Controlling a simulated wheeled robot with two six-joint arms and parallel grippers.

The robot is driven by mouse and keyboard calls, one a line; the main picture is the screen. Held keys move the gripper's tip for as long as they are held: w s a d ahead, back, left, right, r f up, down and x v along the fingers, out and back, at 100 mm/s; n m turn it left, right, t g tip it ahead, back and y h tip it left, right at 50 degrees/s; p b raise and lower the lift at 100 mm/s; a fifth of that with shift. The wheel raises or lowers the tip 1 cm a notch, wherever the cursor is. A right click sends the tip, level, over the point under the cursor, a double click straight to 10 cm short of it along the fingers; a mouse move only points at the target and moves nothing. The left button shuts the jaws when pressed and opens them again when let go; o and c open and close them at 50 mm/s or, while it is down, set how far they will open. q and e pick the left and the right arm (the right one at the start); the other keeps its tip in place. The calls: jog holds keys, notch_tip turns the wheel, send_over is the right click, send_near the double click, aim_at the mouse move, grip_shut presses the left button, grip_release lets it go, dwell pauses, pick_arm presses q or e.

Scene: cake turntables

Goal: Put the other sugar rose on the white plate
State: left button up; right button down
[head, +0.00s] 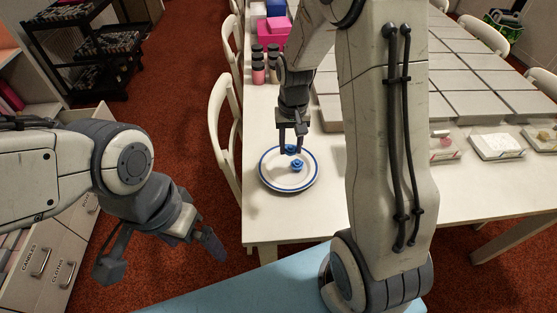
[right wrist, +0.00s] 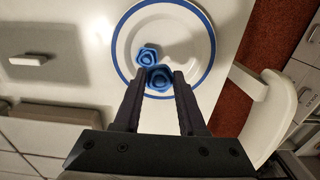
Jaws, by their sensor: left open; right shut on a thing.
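The white plate (head: 275,181) with a blue rim lies on the white table near its left edge. It also shows in the right wrist view (right wrist: 190,28). One blue sugar rose (head: 297,167) sits on the plate; it shows in the right wrist view too (right wrist: 148,54). My right gripper (head: 291,151) is shut on a second blue sugar rose (right wrist: 159,78), over the plate's far part. I cannot tell whether this rose touches the plate. My left gripper (head: 160,254) is open and empty, off the table to the left.
White chairs (head: 222,108) stand along the table's left side. Small jars (head: 258,72) and pink boxes (head: 272,32) stand at the back. Grey panels (head: 470,80) and small trays (head: 496,146) cover the right part. A drawer cabinet (head: 45,258) stands at the left.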

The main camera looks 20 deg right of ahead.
aim_at(279, 170)
jog(key=a, duration=0.1)
jog(key=a+f, duration=0.2)
jog(key=shift+w, duration=0.3)
jog(key=shift+a+f, duration=0.1)
jog(key=shift+f, duration=1.85)
jog(key=shift+f, duration=0.1)
jog(key=c, duration=0.8)
grip_release()
jog(key=shift+o, duration=0.2)
